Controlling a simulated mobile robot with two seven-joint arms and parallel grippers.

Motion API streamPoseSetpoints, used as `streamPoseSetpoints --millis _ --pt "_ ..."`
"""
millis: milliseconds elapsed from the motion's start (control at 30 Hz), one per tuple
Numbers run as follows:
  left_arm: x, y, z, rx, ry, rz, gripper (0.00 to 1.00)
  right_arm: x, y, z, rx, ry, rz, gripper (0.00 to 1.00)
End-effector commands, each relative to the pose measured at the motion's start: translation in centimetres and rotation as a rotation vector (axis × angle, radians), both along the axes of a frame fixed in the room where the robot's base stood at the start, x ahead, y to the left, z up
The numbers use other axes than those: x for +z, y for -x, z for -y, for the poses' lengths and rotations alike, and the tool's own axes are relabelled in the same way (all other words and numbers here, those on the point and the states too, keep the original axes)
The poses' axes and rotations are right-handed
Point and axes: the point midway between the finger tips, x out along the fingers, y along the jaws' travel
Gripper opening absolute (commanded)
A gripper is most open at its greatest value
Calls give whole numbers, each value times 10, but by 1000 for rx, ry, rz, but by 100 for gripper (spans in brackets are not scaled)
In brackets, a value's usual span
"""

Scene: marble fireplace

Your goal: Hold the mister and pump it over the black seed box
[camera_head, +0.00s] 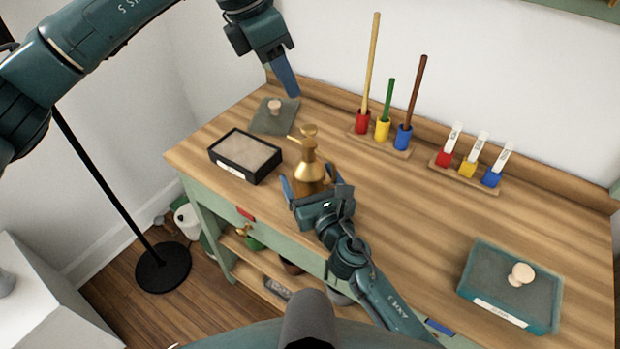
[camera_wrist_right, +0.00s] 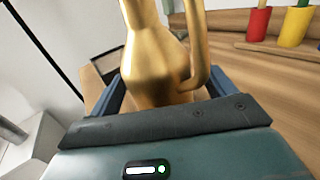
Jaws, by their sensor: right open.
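The brass mister (camera_head: 309,172) stands upright on the wooden bench, its nozzle pointing left toward the black seed box (camera_head: 246,155). The box is open and full of pale soil, with a label on its front. My right gripper (camera_head: 312,186) is open, with its blue fingers on either side of the mister's body. In the right wrist view the mister (camera_wrist_right: 155,60) fills the space between the fingers; I cannot tell whether they touch it. My left gripper (camera_head: 285,80) is raised above the back left of the bench, away from the mister. Whether its fingers are apart is unclear.
A grey lid with a knob (camera_head: 275,113) lies behind the seed box. A rack of coloured cups with sticks (camera_head: 382,132) and a rack of labelled tubes (camera_head: 468,168) stand at the back. A teal lidded box (camera_head: 510,285) sits at right. The middle right is clear.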

Motion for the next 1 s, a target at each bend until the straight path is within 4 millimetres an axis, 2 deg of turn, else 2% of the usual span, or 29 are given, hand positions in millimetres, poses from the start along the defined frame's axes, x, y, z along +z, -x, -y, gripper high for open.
streamPoseSetpoints --millis 67,733,1000 --pt "0 0 0 0 0 0 36 0 0 0 0 0 0 80" --pt "0 0 0 0 0 0 36 0 0 0 0 0 0 25" --pt "0 0 0 0 0 0 16 0 0 0 0 1 0 24"
